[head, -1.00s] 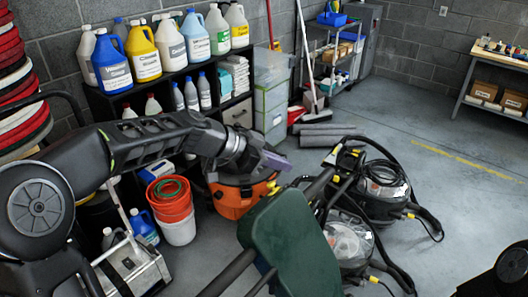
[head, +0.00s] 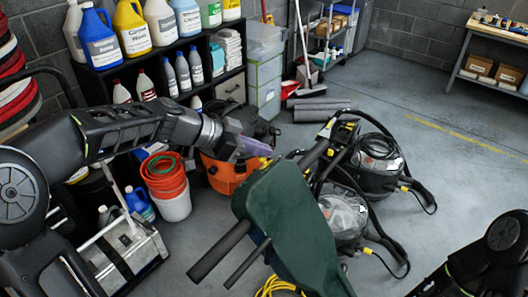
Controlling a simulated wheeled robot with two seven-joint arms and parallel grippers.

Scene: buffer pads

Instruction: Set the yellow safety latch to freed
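A small yellow piece (head: 265,163), which looks like the safety latch, shows at the top end of a dark green machine body (head: 290,225) with black handles. It is too small to tell which way it is set. My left gripper (head: 250,148) is just above and to the left of the yellow piece, in front of an orange vacuum. A gap seems to remain between them, but I cannot tell for sure. Its fingers overlap and are partly dark, so their opening is unclear. My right arm shows at the lower right, and its gripper is out of the picture.
Black-and-grey cleaning machines (head: 378,165) with hoses stand right of the green body. An orange vacuum (head: 222,173) and stacked red buckets (head: 166,180) stand left. A shelf of jugs (head: 133,28) lines the wall. Floor (head: 455,150) at right is clear.

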